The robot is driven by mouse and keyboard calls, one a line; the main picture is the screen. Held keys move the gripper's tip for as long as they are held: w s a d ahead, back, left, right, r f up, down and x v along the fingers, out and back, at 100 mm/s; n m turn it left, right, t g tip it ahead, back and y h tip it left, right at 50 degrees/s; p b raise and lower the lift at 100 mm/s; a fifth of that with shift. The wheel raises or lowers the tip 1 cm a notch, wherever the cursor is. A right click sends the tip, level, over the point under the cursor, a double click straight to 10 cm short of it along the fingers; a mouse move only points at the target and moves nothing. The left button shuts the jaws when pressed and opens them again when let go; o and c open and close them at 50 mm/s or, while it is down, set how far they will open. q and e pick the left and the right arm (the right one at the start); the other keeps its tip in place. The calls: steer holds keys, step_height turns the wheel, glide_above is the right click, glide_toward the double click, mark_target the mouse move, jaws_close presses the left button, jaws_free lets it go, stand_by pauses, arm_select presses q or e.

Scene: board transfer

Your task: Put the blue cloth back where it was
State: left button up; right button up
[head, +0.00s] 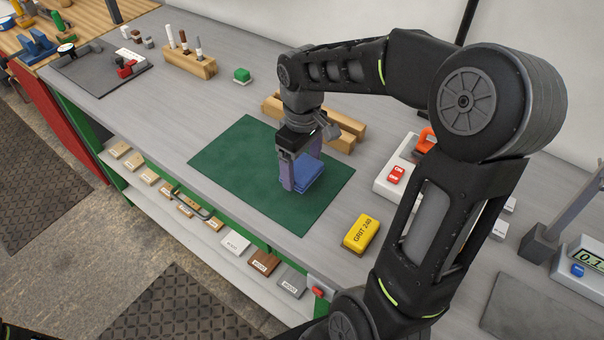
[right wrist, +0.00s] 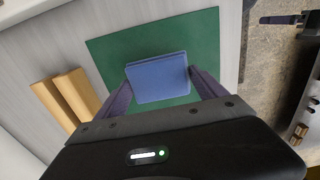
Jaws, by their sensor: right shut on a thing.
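The blue cloth (head: 309,177) is a folded, flat rectangle over the right part of the green mat (head: 232,152). My right gripper (head: 300,180) is shut on the blue cloth, with its fingers pointing down at the mat. In the right wrist view the blue cloth (right wrist: 157,78) sits between the two fingers (right wrist: 164,90), with the green mat (right wrist: 110,50) behind it. I cannot tell whether the cloth touches the mat or is just above it. My left gripper is not in view.
Wooden bars (head: 340,137) lie behind the mat. The mat's left part is clear.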

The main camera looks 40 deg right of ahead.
mark_target(302, 169)
steer(key=shift+f, duration=1.85)
steer(key=shift+f, duration=0.1)
steer(key=o, duration=1.3)
steer(key=shift+c, duration=0.2)
step_height(302, 169, up, 12)
steer(key=shift+r, duration=0.15)
